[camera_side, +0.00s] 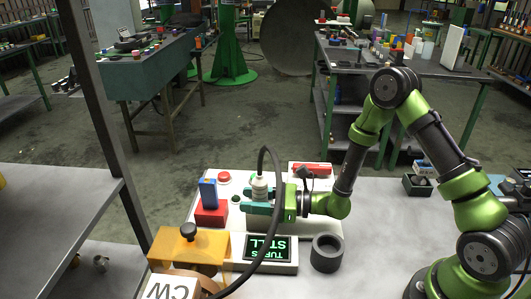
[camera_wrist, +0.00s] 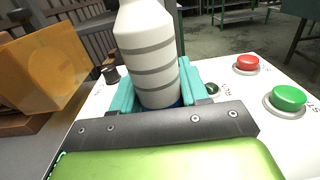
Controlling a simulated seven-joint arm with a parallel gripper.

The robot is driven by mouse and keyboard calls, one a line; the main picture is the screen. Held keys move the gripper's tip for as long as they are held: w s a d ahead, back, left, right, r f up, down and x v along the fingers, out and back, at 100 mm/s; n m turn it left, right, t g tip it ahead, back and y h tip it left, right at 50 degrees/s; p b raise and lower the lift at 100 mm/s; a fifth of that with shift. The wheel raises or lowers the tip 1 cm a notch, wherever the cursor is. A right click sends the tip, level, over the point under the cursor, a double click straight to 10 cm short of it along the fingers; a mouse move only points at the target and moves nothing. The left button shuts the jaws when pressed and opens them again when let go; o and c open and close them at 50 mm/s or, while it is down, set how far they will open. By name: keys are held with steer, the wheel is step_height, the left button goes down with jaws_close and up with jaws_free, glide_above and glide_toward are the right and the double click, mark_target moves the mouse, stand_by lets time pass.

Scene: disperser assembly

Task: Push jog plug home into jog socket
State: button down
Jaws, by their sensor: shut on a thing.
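The jog plug is a white cylinder with grey bands, upright in the side view (camera_side: 260,186) and large in the wrist view (camera_wrist: 148,50). A thick black cable (camera_side: 277,165) arches from its top. My gripper (camera_side: 259,205) has its teal fingers on both sides of the plug, low on its body, and is shut on it; the fingers also show in the wrist view (camera_wrist: 160,92). A blue band or rim shows at the plug's foot. The jog socket is hidden under the plug and fingers, so I cannot tell how deep the plug sits.
A red button (camera_wrist: 247,63) and a green button (camera_wrist: 287,99) stand on the white panel. A red block (camera_side: 211,213) with a blue piece (camera_side: 208,191), an orange bracket (camera_side: 180,246), a lit display (camera_side: 268,249) and a dark ring (camera_side: 326,253) are nearby. The cable runs across the front.

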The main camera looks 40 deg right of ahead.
steer(key=shift+r, duration=0.2)
steer(key=shift+r, duration=0.9)
steer(key=shift+f, duration=1.05)
stand_by(0.8)
steer(key=shift+c, duration=2.4)
jaws_free()
steer(key=shift+f, duration=0.1)
steer(key=shift+s, duration=0.1)
steer(key=v, duration=1.6)
steer(key=shift+s+d, duration=0.25)
steer(key=shift+d, duration=0.05)
